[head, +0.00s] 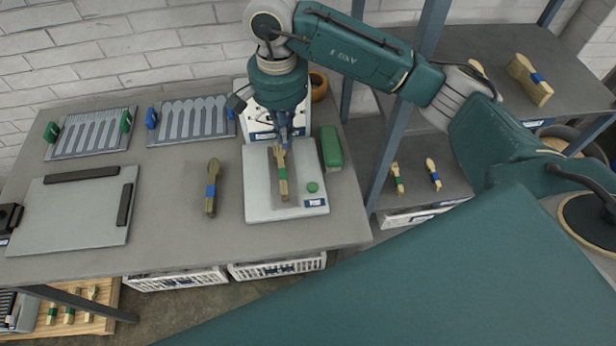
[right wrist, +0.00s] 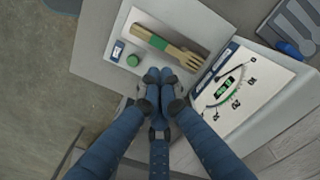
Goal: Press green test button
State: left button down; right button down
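The green test button (head: 313,187) is a small round knob at the front right of the pale test press base (head: 258,207). It also shows in the right wrist view (right wrist: 133,60), just left of my fingertips. A wooden fork with a green band (head: 283,188) lies on the press plate, left of the button. My right gripper (head: 283,138) is over the back part of the press, near the fork's tines in the head view. In the right wrist view its blue fingers (right wrist: 160,76) meet at the tips, with nothing seen between them. My left gripper is out of view.
The press's dial panel (right wrist: 230,92) stands behind its base. A green block (head: 331,148) is right of the press; a wooden spoon with a blue band (head: 211,188) lies left of it. Slotted trays (head: 192,121) are further left. A shelf post (head: 398,120) rises at right.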

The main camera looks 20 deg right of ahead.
jog(key=s+m+p, duration=0.1)
jog(key=m, duration=0.8)
jog(key=s+d+r+m+p, duration=0.1)
jog(key=s+m, duration=0.1)
jog(key=m, duration=0.8)
jog(key=s+d+r+m+p, duration=0.1)
jog(key=m+p, duration=0.1)
jog(key=m, duration=0.8)
jog(key=shift+s+d, duration=0.25)
jog(key=shift+s, duration=0.1)
jog(key=p, duration=0.4)
send_near(308, 187)
notch_tip(308, 187, down, 7)
jog(key=shift+r, duration=0.1)
